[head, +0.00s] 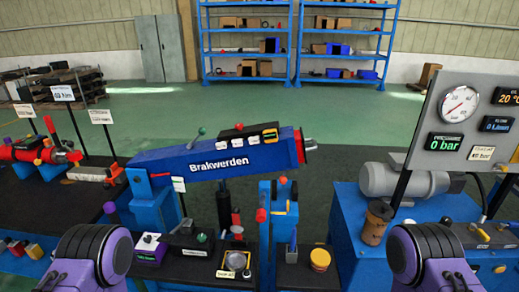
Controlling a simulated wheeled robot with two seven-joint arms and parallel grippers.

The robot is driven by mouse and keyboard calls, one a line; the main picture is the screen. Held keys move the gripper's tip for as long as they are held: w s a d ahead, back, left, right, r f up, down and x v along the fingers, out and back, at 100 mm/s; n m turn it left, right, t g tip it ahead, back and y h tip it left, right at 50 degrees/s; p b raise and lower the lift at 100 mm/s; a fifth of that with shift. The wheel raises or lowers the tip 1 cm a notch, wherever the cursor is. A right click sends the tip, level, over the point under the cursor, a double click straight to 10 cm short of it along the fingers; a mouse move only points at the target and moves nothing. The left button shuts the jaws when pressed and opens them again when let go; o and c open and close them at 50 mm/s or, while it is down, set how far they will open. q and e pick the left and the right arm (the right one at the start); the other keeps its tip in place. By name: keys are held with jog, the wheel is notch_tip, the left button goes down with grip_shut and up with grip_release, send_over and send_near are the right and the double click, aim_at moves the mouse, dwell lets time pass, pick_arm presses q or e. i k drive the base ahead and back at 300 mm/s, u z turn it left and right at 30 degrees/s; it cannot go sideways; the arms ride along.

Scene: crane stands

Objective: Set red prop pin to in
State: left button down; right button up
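A blue crane boom (215,160) marked "Brakwerden" lies across two blue stands, tilted slightly up to the right, with a red end. My purple and black arm links show at the bottom left and bottom right. Neither gripper's fingers can be seen.
A grey gauge panel (465,120) reading 0 bar stands at the right above a grey motor (402,180) on a blue bench. A brown cylinder (376,222) and a yellow-topped can (320,260) stand near the front. Blue shelving and a grey cabinet (160,48) stand far back.

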aim_at(261, 213)
jog(key=u, duration=0.2)
jog(key=k, duration=0.45)
jog(key=u, duration=1.4)
jog(key=i, duration=0.8)
jog(key=z, duration=0.8)
jog(key=i, duration=0.5)
jog(key=z, duration=0.5)
